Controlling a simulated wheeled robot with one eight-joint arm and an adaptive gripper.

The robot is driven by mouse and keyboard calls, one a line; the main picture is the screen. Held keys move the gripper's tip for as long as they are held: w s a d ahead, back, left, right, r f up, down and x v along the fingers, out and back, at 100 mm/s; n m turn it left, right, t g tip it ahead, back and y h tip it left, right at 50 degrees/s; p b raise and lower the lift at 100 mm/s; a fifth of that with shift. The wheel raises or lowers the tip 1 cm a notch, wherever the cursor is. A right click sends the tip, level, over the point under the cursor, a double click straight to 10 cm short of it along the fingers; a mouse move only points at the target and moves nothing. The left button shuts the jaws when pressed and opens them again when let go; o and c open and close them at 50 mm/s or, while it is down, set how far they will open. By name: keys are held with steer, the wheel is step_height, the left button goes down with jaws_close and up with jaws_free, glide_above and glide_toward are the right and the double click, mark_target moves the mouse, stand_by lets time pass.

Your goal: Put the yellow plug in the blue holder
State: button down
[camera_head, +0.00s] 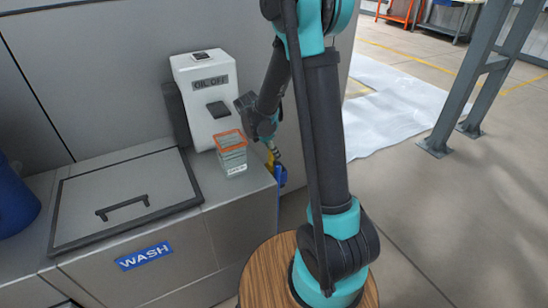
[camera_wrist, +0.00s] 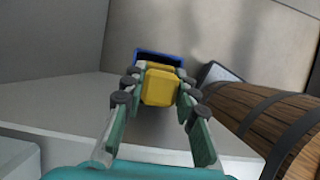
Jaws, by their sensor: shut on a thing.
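The yellow plug (camera_wrist: 160,87) is a blocky yellow piece between the fingertips of my gripper (camera_wrist: 159,80) in the wrist view. My gripper is shut on it. The blue holder (camera_wrist: 158,53) shows right behind the plug as a blue rim with a dark inside. The plug hides its lower part. In the head view the blue holder (camera_head: 281,175) is at the right end of the grey counter, just below my gripper (camera_head: 274,154). The plug is only a small yellow patch there. I cannot tell whether the plug touches the holder or is partly in it.
A white dispenser marked OIL OFF (camera_head: 208,100) stands at the back of the counter. A clear container with an orange rim (camera_head: 231,153) is close to the left of my gripper. A lidded WASH bay (camera_head: 125,200) is farther left. Open floor lies to the right.

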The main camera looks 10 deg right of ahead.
steer(key=shift+f, duration=1.2)
steer(key=shift+f, duration=0.1)
steer(key=c, duration=1.2)
jaws_free()
steer(key=v, duration=1.2)
steer(key=shift+s+d+f+m+t+y, duration=0.6)
steer(key=shift+s+d+m, duration=0.8)
steer(key=shift+s+m, duration=2.1)
steer(key=shift+s+d+f+m+t+y, duration=0.35)
steer(key=shift+s+d+f+m+y, duration=0.85)
steer(key=shift+s+m, duration=2.3)
steer(key=shift+s+d+f+m+t+y, duration=0.45)
steer(key=shift+s+d+m, duration=1.2)
steer(key=shift+s+m, duration=1.9)
